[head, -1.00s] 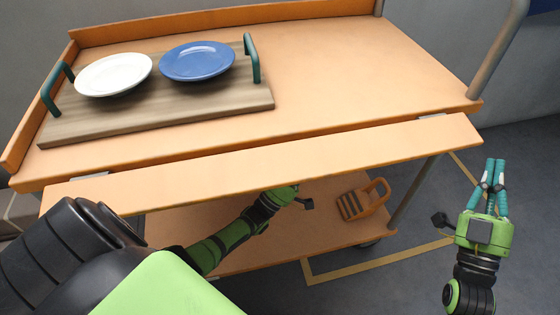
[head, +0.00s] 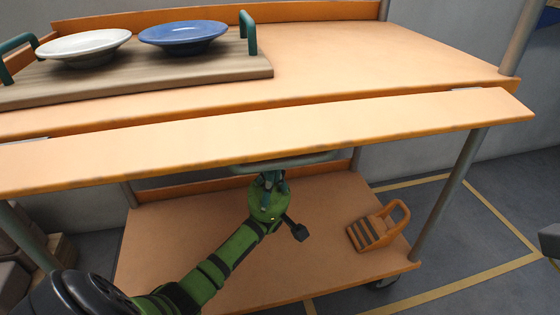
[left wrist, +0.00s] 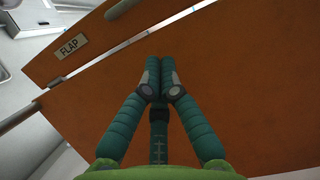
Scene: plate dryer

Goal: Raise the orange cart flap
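The orange cart flap (head: 300,125) runs along the front of the cart's top deck. Its broad face shows in the head view, sloping toward me; I cannot tell its exact angle. In the left wrist view an orange panel with a "FLAP" label (left wrist: 73,46) fills most of the picture. My left gripper (head: 270,180) is under the flap, fingers pointing up, fingertips hidden or close beneath its edge. In the left wrist view its fingers (left wrist: 160,64) are together with nothing visible between them. I cannot tell whether they touch the panel. My right gripper's fingers are out of view.
A wooden tray (head: 150,84) with green handles holds a white plate (head: 85,45) and a blue plate (head: 185,35) on the deck. A grey-green bar (head: 315,158) is under the flap. An orange slotted carrier (head: 375,230) stands on the lower shelf (head: 320,205).

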